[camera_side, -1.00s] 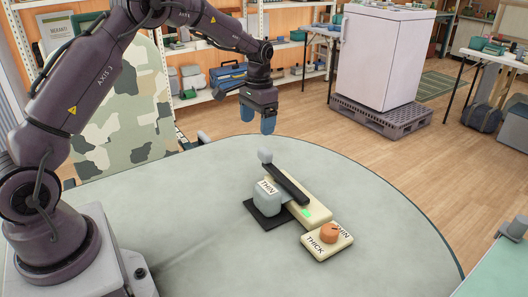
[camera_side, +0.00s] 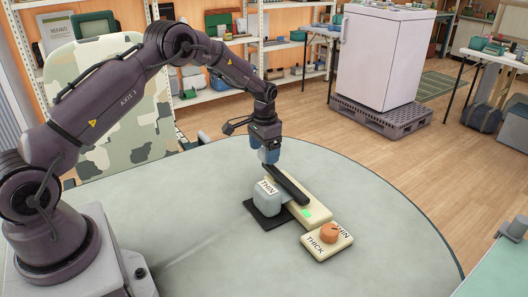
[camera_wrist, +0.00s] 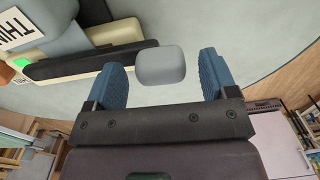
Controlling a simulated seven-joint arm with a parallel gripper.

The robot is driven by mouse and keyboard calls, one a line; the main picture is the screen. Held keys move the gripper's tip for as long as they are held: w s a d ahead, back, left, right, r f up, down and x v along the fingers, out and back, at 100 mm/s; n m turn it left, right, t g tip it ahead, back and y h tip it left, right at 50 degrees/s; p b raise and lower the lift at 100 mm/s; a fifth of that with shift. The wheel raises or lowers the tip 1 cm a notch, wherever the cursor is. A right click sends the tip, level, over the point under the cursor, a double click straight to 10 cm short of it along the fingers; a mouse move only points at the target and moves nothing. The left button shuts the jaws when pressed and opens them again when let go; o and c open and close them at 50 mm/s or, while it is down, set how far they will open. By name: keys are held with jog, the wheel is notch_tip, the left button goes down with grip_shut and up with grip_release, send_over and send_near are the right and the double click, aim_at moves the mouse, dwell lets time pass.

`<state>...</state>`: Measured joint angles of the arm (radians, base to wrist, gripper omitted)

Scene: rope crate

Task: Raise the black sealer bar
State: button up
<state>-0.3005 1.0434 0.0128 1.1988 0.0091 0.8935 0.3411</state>
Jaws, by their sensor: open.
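The black sealer bar (camera_side: 287,184) lies low along its cream base (camera_side: 311,211) in the side view. It also shows in the wrist view (camera_wrist: 80,62). A rounded grey knob (camera_wrist: 160,66) at the bar's far end sits between my open fingers in the wrist view, with gaps on both sides. My gripper (camera_side: 268,156) points down at that end of the bar in the side view, where its fingers largely hide the knob. A small green light (camera_side: 305,212) shows on the base.
A grey block labelled THIN (camera_side: 267,196) stands on a black mat (camera_side: 265,222) beside the bar. A cream panel (camera_side: 318,249) with an orange dial (camera_side: 329,233), marked THICK and THIN, lies nearer the camera. The rest of the round table (camera_side: 200,235) is clear.

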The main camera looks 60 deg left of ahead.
aim_at(278, 172)
jog(key=shift+f, duration=0.45)
jog(key=shift+c, duration=0.3)
jog(key=c, duration=0.9)
jog(key=shift+d+r+y, duration=0.2)
jog(key=shift+r+y, duration=0.1)
jog(key=shift+r, duration=0.3)
jog(key=shift+c, duration=0.2)
jog(key=d+r+t+y, duration=0.1)
jog(key=d+r+y, duration=1.2)
jog(key=d, duration=0.5)
jog(key=shift+s+d+r+m+y, duration=0.15)
jog(key=shift+r+m+y, duration=0.2)
jog(key=shift+y, duration=0.35)
jog(key=shift+d, duration=0.1)
jog(key=o, duration=1)
